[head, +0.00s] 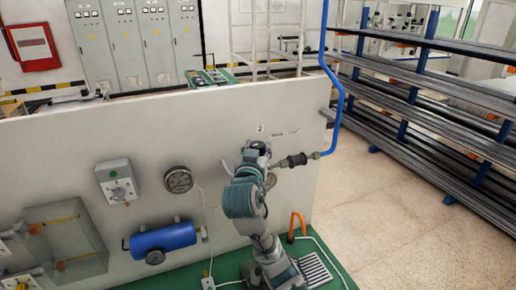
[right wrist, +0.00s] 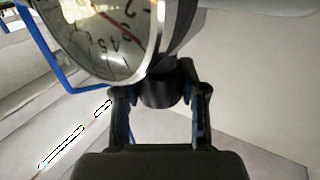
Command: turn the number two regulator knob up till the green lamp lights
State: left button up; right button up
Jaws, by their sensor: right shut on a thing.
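The number two regulator is at the wall panel (head: 80,150) below a small label "2" (head: 260,128); in the head view my right gripper (head: 256,150) and arm hide most of it. In the right wrist view my right gripper (right wrist: 160,100) is shut on the dark round regulator knob (right wrist: 160,92), one finger on each side. The regulator's gauge (right wrist: 112,40) fills the upper left, with a red needle and partly visible numerals. I cannot make out a green lamp in either view. My left gripper is not in view.
Left of my arm are a wall gauge (head: 178,180), a grey box with a dial (head: 118,181) and a blue cylinder (head: 163,239). Racks of bars (head: 430,100) stand right; floor there is clear.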

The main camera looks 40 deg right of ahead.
jog(key=shift+r+t, duration=0.25)
jog(key=shift+t, duration=0.05)
jog(key=n+t+y+p, duration=0.1)
jog(key=y, duration=0.1)
jog(key=n+t+y+p, duration=0.1)
jog(key=n+t, duration=0.1)
jog(key=shift+r+y, duration=0.2)
jog(key=shift+y, duration=0.2)
jog(key=shift+f+n+y, duration=0.1)
jog(key=shift+n+y, duration=0.2)
jog(key=shift+n, duration=0.1)
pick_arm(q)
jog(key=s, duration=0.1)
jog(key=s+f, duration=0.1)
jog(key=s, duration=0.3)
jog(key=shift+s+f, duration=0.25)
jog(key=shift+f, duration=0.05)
pick_arm(e)
jog(key=shift+t, duration=0.3)
jog(key=o, duration=1.1)
jog(key=shift+o, duration=0.3)
jog(key=shift+w+f, duration=0.1)
jog(key=shift+f, duration=0.05)
jog(key=v, duration=0.7)
